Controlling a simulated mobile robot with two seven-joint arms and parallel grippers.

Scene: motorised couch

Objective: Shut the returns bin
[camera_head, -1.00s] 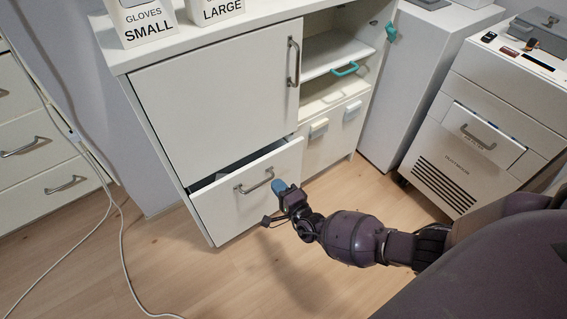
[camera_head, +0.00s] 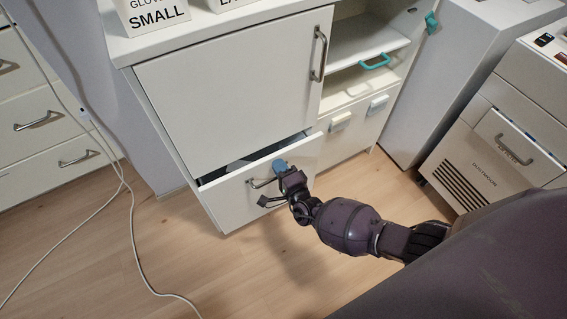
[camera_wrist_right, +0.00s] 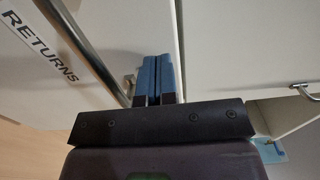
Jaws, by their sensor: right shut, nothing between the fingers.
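The returns bin (camera_head: 232,203) is the low white drawer front under the large cabinet door in the head view. It stands out from the cabinet, with a dark gap along its top and something pale inside. Its metal handle (camera_head: 258,183) is partly covered by my right gripper (camera_head: 280,165). In the right wrist view the bin front bears a RETURNS label (camera_wrist_right: 38,48) beside the handle bar. There the blue fingertips (camera_wrist_right: 158,72) are together and empty, just beside the bar; I cannot tell whether they touch the front. My left gripper is out of view.
The closed cabinet door (camera_head: 235,90) is above the bin, with an open shelf (camera_head: 365,50) to its right. A white wheeled unit (camera_head: 480,150) stands at the right. A white cable (camera_head: 132,225) lies on the floor at the left. The floor before the bin is clear.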

